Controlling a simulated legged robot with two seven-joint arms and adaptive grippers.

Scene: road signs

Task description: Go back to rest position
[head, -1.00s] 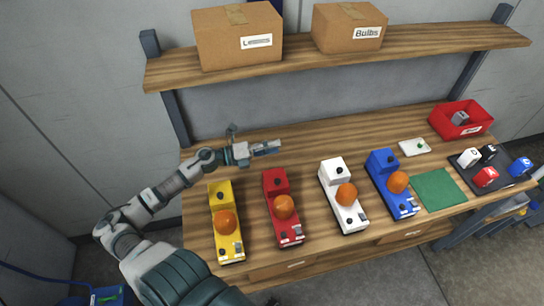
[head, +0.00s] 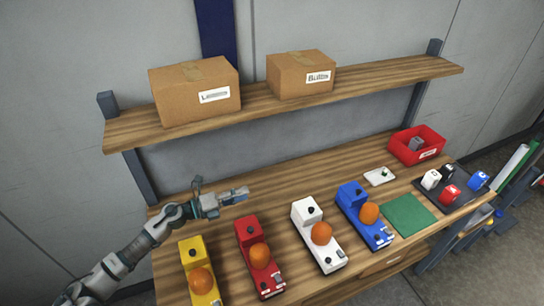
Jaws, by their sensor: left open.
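My left gripper (head: 222,194) reaches in from the left and is open and empty, above the back left part of the wooden workbench (head: 290,185). It is behind the yellow device (head: 193,255) and the red device (head: 249,236), apart from both. A white device (head: 305,214) and a blue device (head: 354,199) stand further right. Each device carries an orange dome (head: 322,233). My right gripper is not in view.
A shelf (head: 360,89) above the bench holds two cardboard boxes (head: 195,95). On the right are a red bin (head: 408,152), a green mat (head: 405,218), a small white plate (head: 379,177) and a dark tray (head: 430,199) with several small blocks. The bench's back middle is clear.

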